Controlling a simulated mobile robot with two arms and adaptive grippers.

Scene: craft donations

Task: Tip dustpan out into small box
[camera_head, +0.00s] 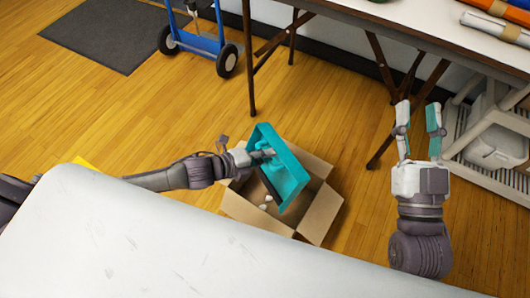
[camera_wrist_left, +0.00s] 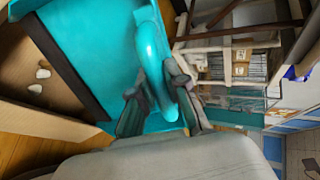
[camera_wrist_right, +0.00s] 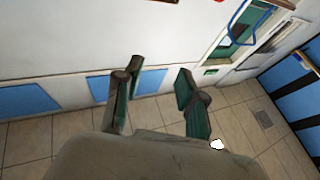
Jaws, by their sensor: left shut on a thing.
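The teal dustpan (camera_head: 287,178) is tilted steeply above the open small cardboard box (camera_head: 320,212) on the floor. My left gripper (camera_head: 262,156) is shut on the dustpan's handle, which shows between its fingers in the left wrist view (camera_wrist_left: 156,60). The dustpan's dark lip points down toward the box. A few small whitish pieces (camera_head: 265,203) are in or just over the box; the left wrist view shows two of them (camera_wrist_left: 40,80) against the cardboard. The dustpan hides part of the box's inside. My right gripper (camera_head: 418,132) is open and empty, raised to the right of the box.
A white surface (camera_head: 180,240) fills the near foreground. A table (camera_head: 400,22) with rolls on it stands at the back right, its dark legs behind the box. A blue hand truck (camera_head: 200,42) and a grey mat (camera_head: 105,32) are at the back left.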

